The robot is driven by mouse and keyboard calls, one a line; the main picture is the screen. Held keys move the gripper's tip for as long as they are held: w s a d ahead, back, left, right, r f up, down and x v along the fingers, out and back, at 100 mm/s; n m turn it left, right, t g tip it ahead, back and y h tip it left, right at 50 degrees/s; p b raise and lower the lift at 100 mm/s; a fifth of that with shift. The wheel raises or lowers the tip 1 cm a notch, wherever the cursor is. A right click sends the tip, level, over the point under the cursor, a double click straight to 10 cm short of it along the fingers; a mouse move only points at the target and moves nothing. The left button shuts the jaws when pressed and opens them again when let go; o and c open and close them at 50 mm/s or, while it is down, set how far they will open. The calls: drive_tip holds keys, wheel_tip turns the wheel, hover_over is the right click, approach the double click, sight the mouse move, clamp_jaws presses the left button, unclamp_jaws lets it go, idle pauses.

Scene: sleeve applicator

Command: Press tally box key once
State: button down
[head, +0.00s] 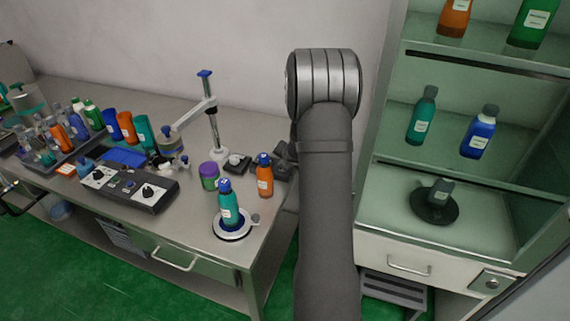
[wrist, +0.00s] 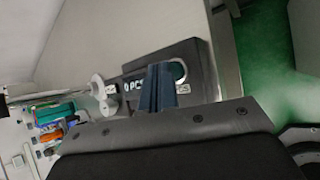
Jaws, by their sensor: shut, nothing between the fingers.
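The tally box (wrist: 196,56) is a dark box with white "PCS" lettering in the wrist view. A round pale-rimmed spot, apparently its key (wrist: 178,71), shows at its right part, partly covered by my gripper. My gripper (wrist: 157,84) is shut and empty, its fingers in front of the box's face. Whether the fingertips touch the key or hang above it cannot be told. In the head view my arm stands in front of this end of the bench, and the dark shapes beside it are too small to tell apart.
On the bench (head: 190,221), a teal bottle (head: 228,207) stands on a round white-rimmed base. An orange bottle (head: 265,178) and a purple jar (head: 209,176) stand near it. A stand (head: 214,125) rises behind. A control panel (head: 128,187) lies left; shelves with bottles stand right.

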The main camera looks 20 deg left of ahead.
drive_tip(key=shift+f, duration=0.45)
idle(0.5)
drive_tip(key=shift+r, duration=0.85)
drive_tip(key=shift+r, duration=2.5)
drive_tip(key=shift+f, duration=0.15)
drive_tip(key=shift+r, duration=1.75)
drive_tip(key=shift+f, duration=0.1)
